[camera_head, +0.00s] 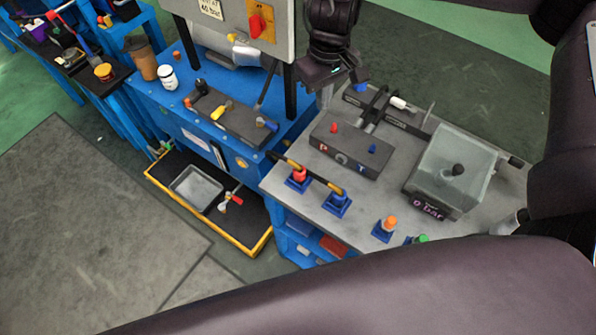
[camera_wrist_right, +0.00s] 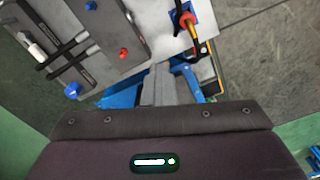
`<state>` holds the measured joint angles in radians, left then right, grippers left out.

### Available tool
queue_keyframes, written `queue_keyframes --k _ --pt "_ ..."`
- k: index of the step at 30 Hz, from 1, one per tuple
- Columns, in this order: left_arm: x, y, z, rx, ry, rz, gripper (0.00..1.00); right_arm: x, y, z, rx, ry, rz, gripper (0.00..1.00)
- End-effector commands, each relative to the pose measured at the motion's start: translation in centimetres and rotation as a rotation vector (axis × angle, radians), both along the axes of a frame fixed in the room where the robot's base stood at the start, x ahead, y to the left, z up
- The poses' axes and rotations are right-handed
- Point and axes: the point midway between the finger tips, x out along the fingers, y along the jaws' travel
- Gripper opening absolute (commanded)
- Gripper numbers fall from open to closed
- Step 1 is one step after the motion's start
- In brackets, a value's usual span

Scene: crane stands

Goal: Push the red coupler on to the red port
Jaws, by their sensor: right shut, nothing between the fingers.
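The red coupler (camera_head: 299,174) stands upright in a blue holder at the table's left edge, joined by a black and yellow hose to a blue coupler (camera_head: 338,194). The red coupler also shows at the top of the right wrist view (camera_wrist_right: 187,20). The red port (camera_head: 334,127) is a small red stub on the dark block, near the letter P; it also shows in the right wrist view (camera_wrist_right: 124,52). My right gripper (camera_head: 326,101) is shut and empty above the table's back left corner, apart from both. My left gripper is not in view.
A blue port (camera_head: 373,148) shares the dark block (camera_head: 345,148). A clear tank (camera_head: 452,165) stands to the right, with orange (camera_head: 390,222) and green (camera_head: 422,239) caps at the front. A panel with a red switch (camera_head: 255,22) rises left of my right arm.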

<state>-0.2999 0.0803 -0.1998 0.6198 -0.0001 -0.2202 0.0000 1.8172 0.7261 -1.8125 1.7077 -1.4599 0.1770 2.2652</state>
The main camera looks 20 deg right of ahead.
Motion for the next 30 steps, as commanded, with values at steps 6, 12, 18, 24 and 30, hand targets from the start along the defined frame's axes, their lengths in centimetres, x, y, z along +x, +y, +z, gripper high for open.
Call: queue_keyframes --k 6,12,18,24,30 --pt "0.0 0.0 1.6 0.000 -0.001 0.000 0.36 1.6 -0.4 0.5 0.002 0.002 0.235 0.00" --pt "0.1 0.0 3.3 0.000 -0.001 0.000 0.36 3.4 -1.2 0.7 0.003 0.003 0.558 0.00" --pt "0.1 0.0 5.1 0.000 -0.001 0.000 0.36 5.2 -2.5 0.5 0.006 0.005 0.925 0.00" --pt "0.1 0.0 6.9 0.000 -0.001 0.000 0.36 6.4 -4.2 0.0 0.007 0.005 1.289 0.00" --pt "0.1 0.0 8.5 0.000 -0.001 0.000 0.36 7.1 -5.9 -0.9 0.010 0.007 1.624 0.00"
